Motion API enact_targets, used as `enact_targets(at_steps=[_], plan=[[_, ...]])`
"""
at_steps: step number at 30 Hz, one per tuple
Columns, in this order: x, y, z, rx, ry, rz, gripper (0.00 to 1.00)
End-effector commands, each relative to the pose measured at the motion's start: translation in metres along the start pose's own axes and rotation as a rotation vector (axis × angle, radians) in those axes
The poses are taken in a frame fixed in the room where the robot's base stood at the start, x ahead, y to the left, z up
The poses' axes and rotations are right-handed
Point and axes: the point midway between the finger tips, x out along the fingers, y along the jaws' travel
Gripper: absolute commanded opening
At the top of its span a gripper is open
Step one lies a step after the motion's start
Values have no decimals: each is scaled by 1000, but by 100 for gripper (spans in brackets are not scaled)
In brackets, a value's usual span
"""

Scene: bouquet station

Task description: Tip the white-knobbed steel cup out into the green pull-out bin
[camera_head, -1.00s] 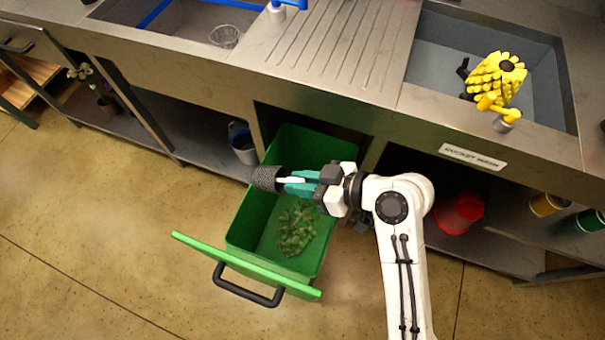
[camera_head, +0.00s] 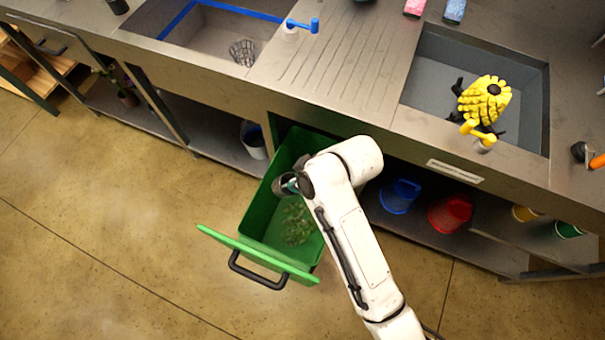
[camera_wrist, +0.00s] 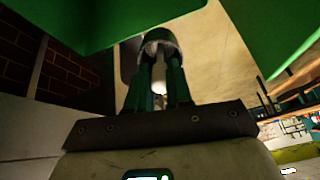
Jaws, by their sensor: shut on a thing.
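The green pull-out bin (camera_head: 262,215) is pulled out from under the counter, with green leafy scraps (camera_head: 296,222) on its floor. My gripper (camera_head: 291,184) is over the bin's opening, mostly hidden behind my own white arm. It is shut on the steel cup (camera_head: 281,186), of which only a dark grey part shows. In the wrist view, the teal fingers (camera_wrist: 159,75) close around a pale knob-like part at the grey cup (camera_wrist: 158,41). Green bin walls (camera_wrist: 205,20) surround the cup there. The cup's mouth and contents cannot be made out.
The bin's front panel with its black handle (camera_head: 257,271) faces the open floor. The steel counter (camera_head: 330,60) stands above. Blue (camera_head: 400,196) and red (camera_head: 450,213) buckets sit on the shelf to the right. A grey bucket (camera_head: 253,140) stands left of the bin.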

Motion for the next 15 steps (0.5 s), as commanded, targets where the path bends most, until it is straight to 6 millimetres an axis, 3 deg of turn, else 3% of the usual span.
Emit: enact_targets(at_steps=[15], plan=[[-2,-3,-22,-5,-373,73,0]])
